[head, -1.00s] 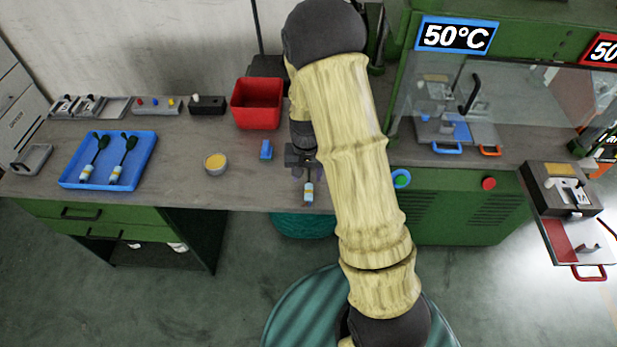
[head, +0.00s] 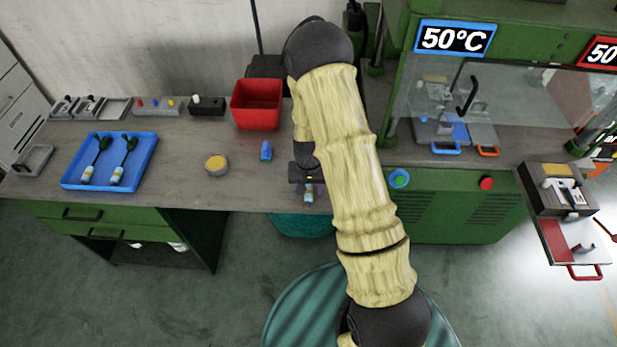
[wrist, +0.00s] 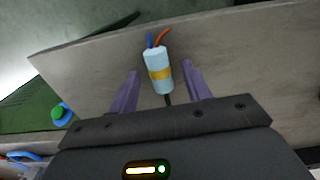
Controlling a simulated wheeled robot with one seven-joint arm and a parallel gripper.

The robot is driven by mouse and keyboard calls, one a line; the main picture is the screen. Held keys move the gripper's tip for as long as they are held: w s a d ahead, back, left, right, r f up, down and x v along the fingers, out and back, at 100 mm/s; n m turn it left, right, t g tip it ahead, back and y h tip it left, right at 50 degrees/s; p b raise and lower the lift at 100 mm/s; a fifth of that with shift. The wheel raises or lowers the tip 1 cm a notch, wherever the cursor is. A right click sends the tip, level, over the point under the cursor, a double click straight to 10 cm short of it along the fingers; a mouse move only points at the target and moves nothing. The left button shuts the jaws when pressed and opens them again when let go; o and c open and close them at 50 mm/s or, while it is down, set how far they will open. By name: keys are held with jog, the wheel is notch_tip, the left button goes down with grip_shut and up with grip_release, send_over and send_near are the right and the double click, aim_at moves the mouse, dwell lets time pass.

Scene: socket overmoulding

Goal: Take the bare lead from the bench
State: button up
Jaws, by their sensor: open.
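The bare lead (head: 309,196) lies on the bench (head: 240,190) near its front edge. My gripper (wrist: 160,68) is open, with one purple finger on each side of the lead and a gap on both sides. In the head view my gripper (head: 308,186) hides part of the lead.
A blue tray (head: 66,184) holds two leads with dark plugs at the left. Green machines stand at the right.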

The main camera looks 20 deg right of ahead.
jog(key=shift+s+f, duration=0.1)
dwell(0.5)
grip_shut()
notch_tip(320, 180, up, 10)
jog(key=b, duration=0.1)
dwell(0.5)
dwell(0.5)
